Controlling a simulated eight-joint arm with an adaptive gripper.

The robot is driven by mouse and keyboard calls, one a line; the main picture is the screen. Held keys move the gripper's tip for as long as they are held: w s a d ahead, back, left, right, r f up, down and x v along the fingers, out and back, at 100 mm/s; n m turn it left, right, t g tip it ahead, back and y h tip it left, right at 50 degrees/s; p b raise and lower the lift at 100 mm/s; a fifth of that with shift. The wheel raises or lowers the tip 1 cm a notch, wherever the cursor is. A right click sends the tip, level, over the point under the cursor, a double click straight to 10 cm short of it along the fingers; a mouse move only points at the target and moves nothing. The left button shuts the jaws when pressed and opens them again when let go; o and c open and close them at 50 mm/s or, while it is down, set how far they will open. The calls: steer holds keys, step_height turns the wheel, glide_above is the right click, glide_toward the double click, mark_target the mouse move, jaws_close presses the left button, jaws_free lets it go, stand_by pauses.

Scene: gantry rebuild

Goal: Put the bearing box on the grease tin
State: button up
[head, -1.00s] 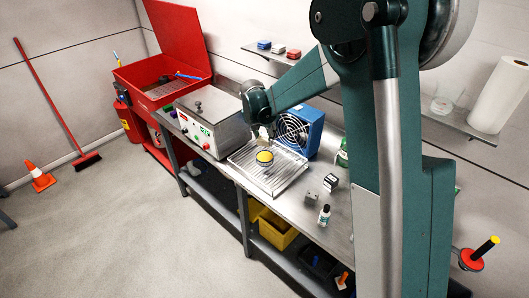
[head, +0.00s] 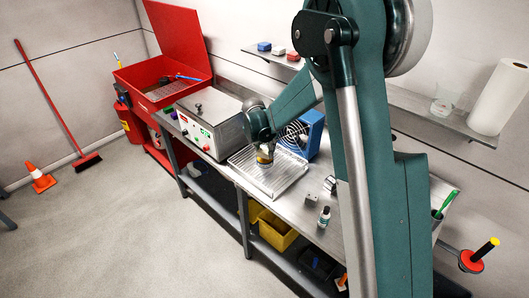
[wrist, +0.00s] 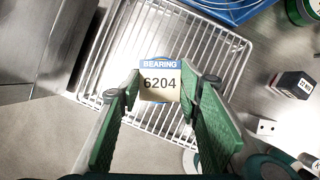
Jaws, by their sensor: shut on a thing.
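The bearing box (wrist: 160,80) is a small tan carton with a blue band reading BEARING and the number 6204. It is between the two green fingers of my gripper (wrist: 161,92), which is shut on it. In the head view my gripper (head: 265,143) is over the wire rack.
The wire rack (head: 283,178) lies on the steel bench. A blue fan unit (head: 313,128) stands behind it, and a grey control box (head: 212,122) is at its left. A small bottle (head: 324,216) and a dark cube (wrist: 293,84) are to the right.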

steer(key=shift+f, duration=0.85)
steer(key=shift+f, duration=0.2)
steer(key=o, duration=1)
steer(key=shift+c, duration=0.2)
steer(key=shift+r, duration=0.25)
steer(key=v, duration=1.2)
steer(key=shift+b, duration=0.3)
steer(key=shift+s, duration=0.15)
